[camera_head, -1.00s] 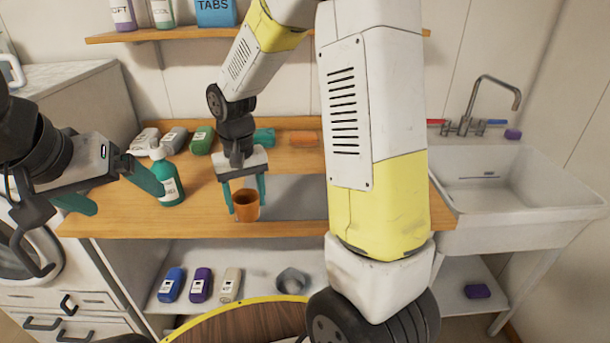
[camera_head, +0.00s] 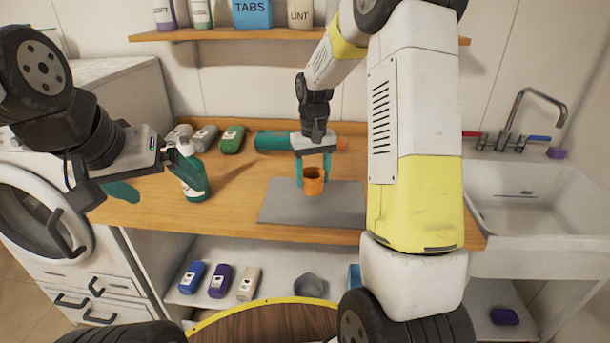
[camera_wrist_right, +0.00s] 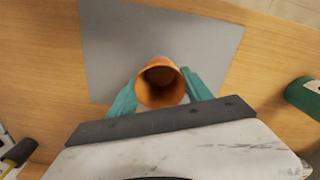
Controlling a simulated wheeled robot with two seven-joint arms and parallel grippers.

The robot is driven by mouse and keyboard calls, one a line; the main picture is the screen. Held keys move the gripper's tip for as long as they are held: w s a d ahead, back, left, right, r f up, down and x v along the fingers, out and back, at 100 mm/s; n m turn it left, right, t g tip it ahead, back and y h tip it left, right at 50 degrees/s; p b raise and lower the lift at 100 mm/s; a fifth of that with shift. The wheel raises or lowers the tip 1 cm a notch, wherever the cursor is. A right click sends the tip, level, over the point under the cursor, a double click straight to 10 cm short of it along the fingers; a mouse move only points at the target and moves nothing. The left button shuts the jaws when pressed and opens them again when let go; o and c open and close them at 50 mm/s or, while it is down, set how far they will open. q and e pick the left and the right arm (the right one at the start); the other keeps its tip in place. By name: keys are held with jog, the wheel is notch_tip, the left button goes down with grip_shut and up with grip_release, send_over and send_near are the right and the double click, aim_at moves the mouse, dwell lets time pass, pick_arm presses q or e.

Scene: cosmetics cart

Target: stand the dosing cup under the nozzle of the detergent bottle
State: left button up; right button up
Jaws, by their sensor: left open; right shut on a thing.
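The orange dosing cup (camera_head: 314,185) is upright between the fingers of my right gripper (camera_head: 313,172), which is shut on it. It is at the back part of a grey mat (camera_head: 285,208); I cannot tell whether it touches the mat. The right wrist view shows the open cup (camera_wrist_right: 161,85) from above. A green bottle (camera_head: 193,180) with a white top, probably the detergent bottle, stands to the left on the counter. My left gripper (camera_head: 152,178) is open, with one finger beside or overlapping this bottle. Its exact contact is unclear.
A teal bottle (camera_head: 275,141) lies behind my right gripper, an orange part at its right. Several small bottles (camera_head: 232,139) lie at the back left of the wooden counter (camera_head: 240,225). The sink (camera_head: 530,195) is right. The counter's front left is clear.

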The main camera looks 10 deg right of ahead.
aim_at(315, 185)
jog(key=shift+w+d+f, duration=0.1)
jog(key=shift+d+f, duration=0.05)
jog(key=shift+f, duration=0.45)
jog(key=shift+w+d+f, duration=0.15)
jog(key=shift+f, duration=0.5)
jog(key=shift+w+d+f, duration=0.1)
jog(key=shift+d+f, duration=0.05)
jog(key=shift+f, duration=0.45)
jog(key=shift+f, duration=0.1)
jog(key=o, duration=1.3)
